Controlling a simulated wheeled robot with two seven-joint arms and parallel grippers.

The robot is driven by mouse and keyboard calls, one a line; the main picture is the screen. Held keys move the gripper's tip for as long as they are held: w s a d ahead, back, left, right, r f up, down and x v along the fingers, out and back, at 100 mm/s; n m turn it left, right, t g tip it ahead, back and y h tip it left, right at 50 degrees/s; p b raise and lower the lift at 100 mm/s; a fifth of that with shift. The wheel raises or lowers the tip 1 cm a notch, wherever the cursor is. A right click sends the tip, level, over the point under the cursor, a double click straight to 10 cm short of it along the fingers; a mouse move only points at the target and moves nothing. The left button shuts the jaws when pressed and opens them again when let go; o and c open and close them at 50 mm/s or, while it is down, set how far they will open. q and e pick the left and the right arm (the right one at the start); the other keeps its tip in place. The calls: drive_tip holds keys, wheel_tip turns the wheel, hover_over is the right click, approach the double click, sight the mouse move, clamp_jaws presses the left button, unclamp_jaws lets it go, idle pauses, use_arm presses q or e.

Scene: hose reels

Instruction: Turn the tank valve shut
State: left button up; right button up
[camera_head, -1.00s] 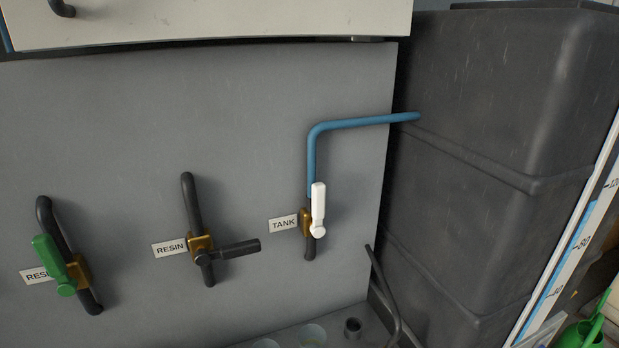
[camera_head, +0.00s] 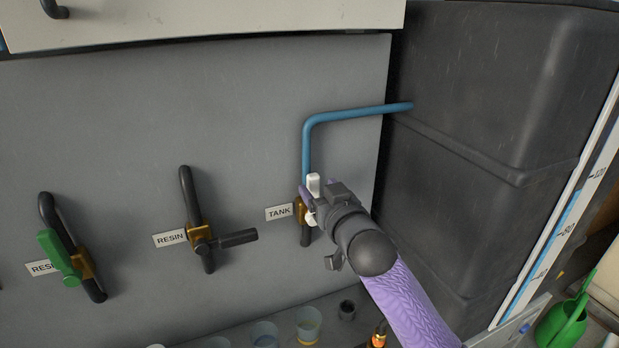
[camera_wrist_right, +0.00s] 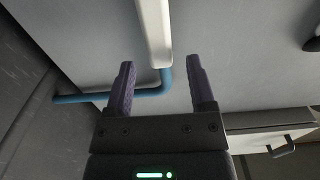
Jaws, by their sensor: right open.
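The tank valve has a brass body (camera_head: 299,209) on a pipe beside the TANK label (camera_head: 279,212). Its white lever (camera_head: 314,184) stands upright, in line with the blue pipe (camera_head: 306,150). My left gripper is not in view.
Two RESIN valves stand to the left, one with a black lever (camera_head: 237,239) and one with a green lever (camera_head: 58,256). A dark tank (camera_head: 480,90) stands close on the right. Several cups (camera_head: 308,322) sit below. A green watering can (camera_head: 562,322) is at lower right.

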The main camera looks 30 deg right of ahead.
drive_tip(key=w, duration=0.5)
drive_tip(key=shift+w+d+b, duration=0.15)
drive_tip(key=shift+w+b, duration=0.05)
drive_tip(key=shift+b, duration=0.15)
drive_tip(key=shift+f, duration=0.1)
clamp_jaws()
idle(0.9)
